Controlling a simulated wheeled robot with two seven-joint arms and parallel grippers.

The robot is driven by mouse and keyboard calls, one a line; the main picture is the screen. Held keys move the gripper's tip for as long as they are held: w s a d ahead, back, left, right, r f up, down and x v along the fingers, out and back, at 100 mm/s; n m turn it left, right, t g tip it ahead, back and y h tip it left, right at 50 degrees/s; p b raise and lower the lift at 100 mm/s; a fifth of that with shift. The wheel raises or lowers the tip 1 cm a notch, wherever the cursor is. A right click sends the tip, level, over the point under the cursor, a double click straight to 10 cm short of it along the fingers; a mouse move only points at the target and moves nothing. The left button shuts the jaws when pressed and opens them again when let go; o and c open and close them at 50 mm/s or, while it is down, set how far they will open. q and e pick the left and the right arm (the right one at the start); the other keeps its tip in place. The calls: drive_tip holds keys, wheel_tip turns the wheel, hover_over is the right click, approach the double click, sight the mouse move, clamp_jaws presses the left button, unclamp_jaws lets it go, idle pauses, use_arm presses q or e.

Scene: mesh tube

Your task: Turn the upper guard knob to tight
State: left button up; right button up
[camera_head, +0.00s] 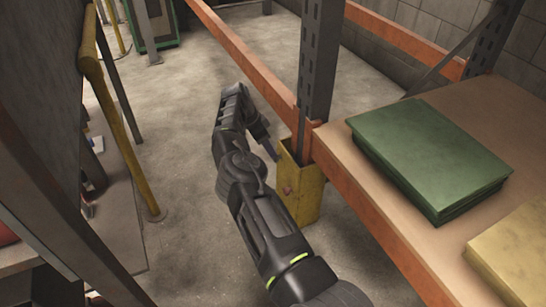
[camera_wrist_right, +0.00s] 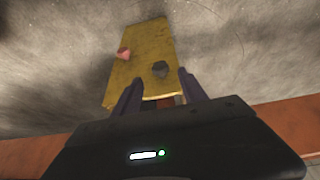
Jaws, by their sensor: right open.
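The yellow guard (camera_head: 308,195) stands on the floor around the foot of the grey rack upright, and its plate shows in the right wrist view (camera_wrist_right: 143,45). A dark knob (camera_wrist_right: 160,69) and a pinkish-red knob (camera_wrist_right: 123,53) sit on that plate. The dark knob is nearer the end by the orange beam; the red one also shows in the head view (camera_head: 287,190). My right gripper (camera_head: 269,150) is beside the guard's top. Its fingers (camera_wrist_right: 160,82) are open and empty, with the dark knob just beyond and between their tips. I cannot read either knob's setting.
The orange rack beam (camera_head: 350,190) and the grey upright (camera_head: 320,60) are close to the right gripper. A wooden shelf holds a green stack (camera_head: 425,150) and a yellow stack (camera_head: 515,255). A yellow rail (camera_head: 120,130) stands at left. The floor between is clear.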

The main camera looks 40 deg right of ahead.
sight(277, 158)
drive_tip(key=b+x, duration=0.2)
drive_tip(key=x, duration=0.4)
drive_tip(key=shift+f, duration=0.1)
drive_tip(key=shift+c, duration=0.2)
clamp_jaws()
